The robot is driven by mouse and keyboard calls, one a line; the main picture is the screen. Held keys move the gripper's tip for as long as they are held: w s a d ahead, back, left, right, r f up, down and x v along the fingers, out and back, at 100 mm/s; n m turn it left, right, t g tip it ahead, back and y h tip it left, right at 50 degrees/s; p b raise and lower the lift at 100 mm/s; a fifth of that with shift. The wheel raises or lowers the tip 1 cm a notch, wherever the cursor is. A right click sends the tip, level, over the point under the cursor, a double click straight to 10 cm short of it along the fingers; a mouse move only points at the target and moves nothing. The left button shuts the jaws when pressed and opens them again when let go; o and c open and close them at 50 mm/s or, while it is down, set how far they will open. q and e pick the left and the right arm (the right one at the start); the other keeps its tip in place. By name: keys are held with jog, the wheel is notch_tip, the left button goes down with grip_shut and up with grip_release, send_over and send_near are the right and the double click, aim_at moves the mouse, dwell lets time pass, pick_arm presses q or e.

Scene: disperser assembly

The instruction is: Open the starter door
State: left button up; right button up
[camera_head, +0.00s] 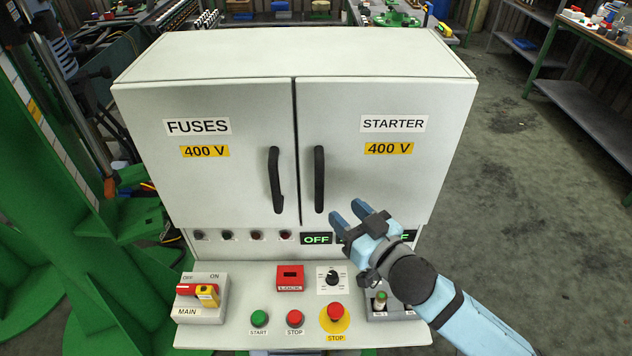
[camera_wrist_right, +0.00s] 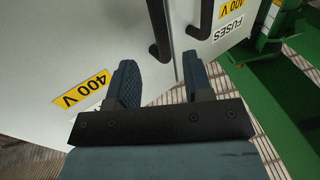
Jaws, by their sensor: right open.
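The starter door (camera_head: 385,170) is the right door of a grey-white cabinet, labelled STARTER and 400 V. It looks closed, level with the left door. Its black vertical handle (camera_head: 319,180) stands near the middle seam. My right gripper (camera_head: 349,212) is open and empty, just right of and slightly below this handle, with its fingers pointing up and left. In the right wrist view the starter handle (camera_wrist_right: 160,32) appears beyond the gap between my open fingers (camera_wrist_right: 158,70), apart from them. My left gripper does not show.
The fuses door (camera_head: 225,140) is closed, with its own black handle (camera_head: 276,180) close by on the left. Below sits a sloped panel (camera_head: 225,335) with buttons, a MAIN switch (camera_head: 203,293) and a red stop knob (camera_head: 335,311). Open floor (camera_head: 530,220) lies to the right.

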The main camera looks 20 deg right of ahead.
aim_at(322, 189)
jog(key=p+x, duration=0.1)
jog(key=x, duration=0.9)
jog(key=shift+f, duration=0.15)
jog(key=shift+d, duration=0.1)
jog(key=shift+c, duration=0.2)
jog(key=shift+s, duration=0.1)
grip_shut()
